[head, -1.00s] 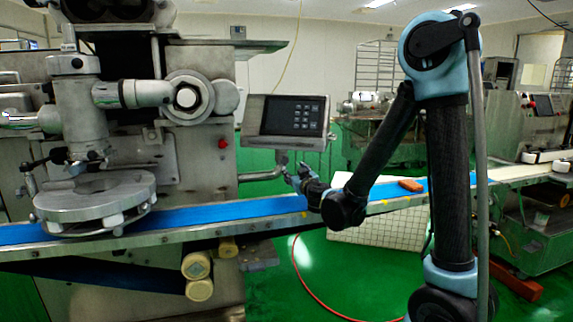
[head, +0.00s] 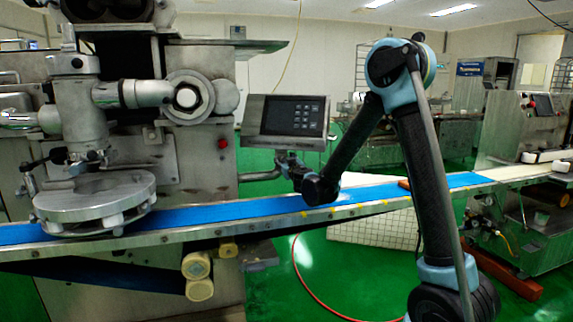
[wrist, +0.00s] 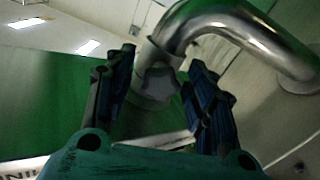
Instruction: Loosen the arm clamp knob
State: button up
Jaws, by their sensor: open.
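The arm clamp knob (wrist: 158,84) is a grey, lobed knob on a collar at the end of a bent metal support pipe (wrist: 268,45). In the wrist view it sits between the two dark fingers of my gripper (wrist: 162,62). The fingers are open, with visible gaps on both sides of the knob. In the head view my gripper (head: 283,161) is just below the control panel (head: 285,120), at the pipe (head: 258,177). There the knob is too small and covered by my gripper to make out.
A blue conveyor belt (head: 230,211) runs below my gripper, in front of the encrusting machine (head: 200,60). A round metal ring assembly (head: 95,195) stands over the belt at left. A brown block (head: 404,184) lies on the belt, partly behind my arm.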

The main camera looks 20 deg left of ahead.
jog(key=shift+w+a, duration=0.1)
jog(key=shift+w, duration=0.05)
jog(key=shift+c, duration=0.2)
jog(key=c, duration=1)
jog(key=shift+c, duration=0.2)
